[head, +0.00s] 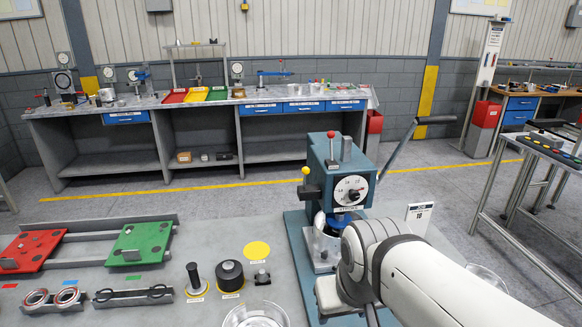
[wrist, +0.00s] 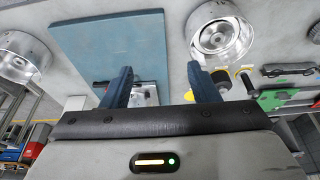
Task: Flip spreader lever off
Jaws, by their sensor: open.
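A teal bench machine (head: 338,170) with a round white dial stands on the table. A short lever with a red knob (head: 331,146) rises upright from its top, and a yellow-knobbed lever (head: 305,171) sticks out at its left. A long grey lever with a black grip (head: 434,119) slants up to the right. I cannot read which one is the spreader lever. My arm covers the machine's lower right, and my fingers are not clear in the head view.
A teal base plate (wrist: 110,48) and metal bowls (wrist: 219,33) lie below my gripper. Left of the machine are a black cylinder (head: 230,275), a black-handled tool (head: 194,278), and green (head: 139,240) and red (head: 33,248) plates.

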